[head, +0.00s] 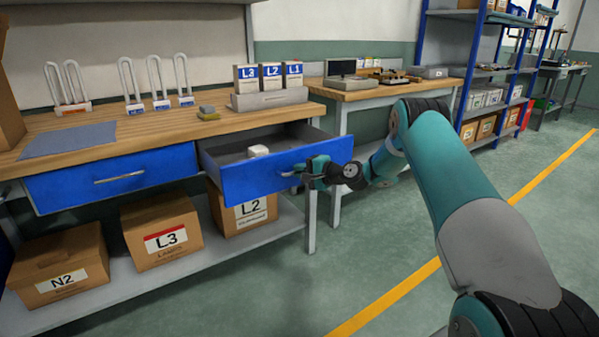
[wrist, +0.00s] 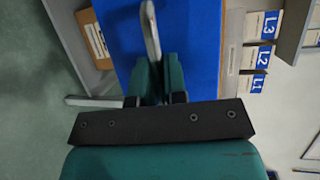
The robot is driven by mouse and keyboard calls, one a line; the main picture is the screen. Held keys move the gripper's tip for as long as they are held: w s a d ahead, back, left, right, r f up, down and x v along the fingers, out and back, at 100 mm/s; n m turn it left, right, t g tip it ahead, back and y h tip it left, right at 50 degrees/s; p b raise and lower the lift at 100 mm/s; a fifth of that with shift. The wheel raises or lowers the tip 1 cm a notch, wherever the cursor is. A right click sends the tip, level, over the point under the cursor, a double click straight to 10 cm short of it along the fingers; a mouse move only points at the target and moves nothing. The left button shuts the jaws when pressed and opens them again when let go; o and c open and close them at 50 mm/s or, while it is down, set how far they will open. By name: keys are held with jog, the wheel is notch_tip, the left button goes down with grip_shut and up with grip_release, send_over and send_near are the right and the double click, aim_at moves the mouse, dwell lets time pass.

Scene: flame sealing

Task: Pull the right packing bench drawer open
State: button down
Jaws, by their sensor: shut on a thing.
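The right packing bench drawer (head: 270,178) has a blue front and stands partly open in the head view, with its grey inside showing. A small white block (head: 258,151) lies in it. My gripper (head: 297,172) is at the drawer front, shut on its metal handle (head: 288,174). In the wrist view the green fingers of my gripper (wrist: 160,75) close around the handle (wrist: 151,30), and the blue drawer front (wrist: 195,45) fills the middle. The part of the handle between the fingers is hidden.
The left drawer (head: 115,176) is shut. Cardboard boxes (head: 160,232) stand on the shelf below. The wooden bench top (head: 160,130) holds L1, L2 and L3 boxes (head: 268,78) and several U-shaped tubes (head: 130,82). The floor (head: 300,270) in front of the drawer is clear.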

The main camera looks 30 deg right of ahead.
jog(key=c, duration=1.2)
grip_release()
jog(key=p+v, duration=0.1)
jog(key=v, duration=1.6)
jog(key=shift+s+r, duration=0.15)
jog(key=shift+s, duration=0.05)
